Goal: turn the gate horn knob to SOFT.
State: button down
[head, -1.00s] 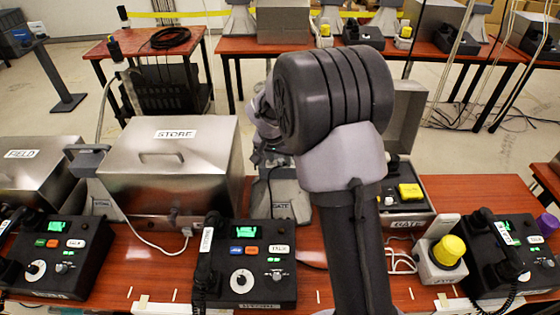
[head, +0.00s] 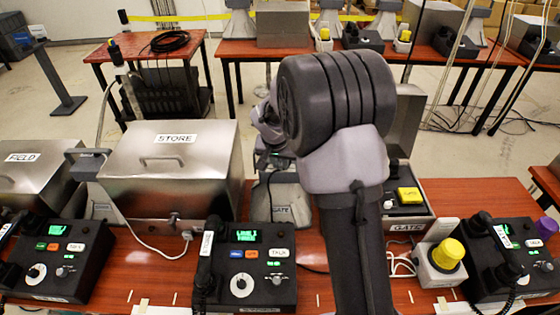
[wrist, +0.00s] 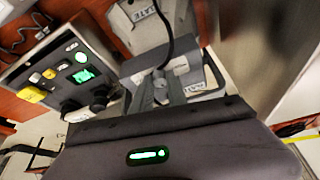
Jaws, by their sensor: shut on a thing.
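The gate horn (head: 283,197) is a grey horn labelled GATE, standing on the red-brown table behind the middle phone. It also shows in the wrist view (wrist: 190,72), with a dark cable running to it. My gripper (wrist: 162,92) is at the back of this horn, its fingers shut on a small knob (wrist: 160,86) there. The knob is mostly hidden by the fingers, and I cannot read its pointer or a SOFT mark. In the head view my gripper (head: 264,157) is small and partly covered by my own arm.
The steel STORE box (head: 170,185) stands left of the horn. The open GATE box (head: 412,222) with a yellow button is on the right; its panel (wrist: 62,80) shows in the wrist view. The middle phone (head: 262,290) and a yellow-capped device (head: 447,254) stand in front.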

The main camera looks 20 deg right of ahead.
jog(key=n+p, duration=0.1)
jog(key=n+y+p, duration=0.1)
jog(key=n+p, duration=0.1)
jog(key=p, duration=0.1)
jog(key=shift+d+r+n+t, duration=0.15)
jog(key=shift+r+n+t, duration=0.1)
jog(key=shift+n+t, duration=0.05)
jog(key=shift+f+n+y, duration=0.25)
jog(key=shift+n+y, duration=0.35)
jog(key=shift+n, duration=0.3)
jog(key=shift+n+b, duration=0.55)
jog(key=shift+n, duration=0.05)
jog(key=c, duration=1.3)
grip_release()
jog(key=shift+r, duration=0.1)
